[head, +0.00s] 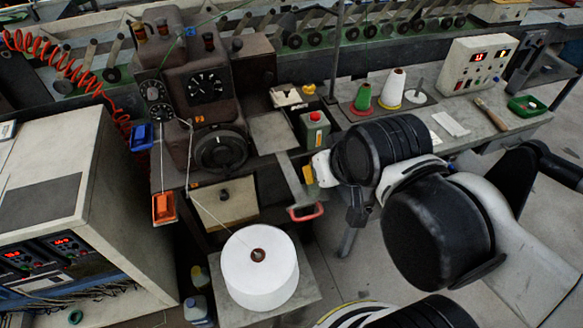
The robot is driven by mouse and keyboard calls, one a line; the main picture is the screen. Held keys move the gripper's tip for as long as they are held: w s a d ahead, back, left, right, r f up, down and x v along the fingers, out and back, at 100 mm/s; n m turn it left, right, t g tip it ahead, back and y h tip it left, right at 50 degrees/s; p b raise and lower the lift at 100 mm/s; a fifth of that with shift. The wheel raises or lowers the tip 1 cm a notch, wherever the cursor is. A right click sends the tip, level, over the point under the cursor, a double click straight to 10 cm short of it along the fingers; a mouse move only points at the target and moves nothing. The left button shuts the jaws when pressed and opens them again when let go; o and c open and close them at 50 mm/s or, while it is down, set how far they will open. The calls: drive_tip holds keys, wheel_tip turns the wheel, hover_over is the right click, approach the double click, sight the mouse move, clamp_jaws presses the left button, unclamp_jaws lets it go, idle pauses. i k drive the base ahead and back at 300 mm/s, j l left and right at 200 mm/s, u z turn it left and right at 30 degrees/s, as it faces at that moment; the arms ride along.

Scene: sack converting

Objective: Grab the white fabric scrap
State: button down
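A flat white piece that looks like the white fabric scrap (450,123) lies on the grey worktop at the right, in front of the control box. A smaller pale piece lies just left of it, partly hidden behind my arm. My gripper (348,240) hangs below my black and white arm, in front of the worktop's edge. It is left of and nearer than the white piece, well apart from it. Its fingers are small and dark, so I cannot tell whether they are open or shut. I see nothing held in it.
Thread cones (392,88) stand left of the scrap, and a control box (478,65) stands behind it. A brush-like tool (490,114) and a green tray (527,106) lie to its right. A sewing machine (205,95) and large white spool (260,267) occupy the left.

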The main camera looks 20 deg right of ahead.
sight(453, 128)
drive_tip(key=z, duration=1.65)
drive_tip(key=i+l+u, duration=0.15)
drive_tip(key=l+u, duration=0.35)
drive_tip(key=i+l+u, duration=0.1)
drive_tip(key=l+u, duration=0.2)
drive_tip(key=u, duration=0.2)
drive_tip(key=l+u, duration=0.5)
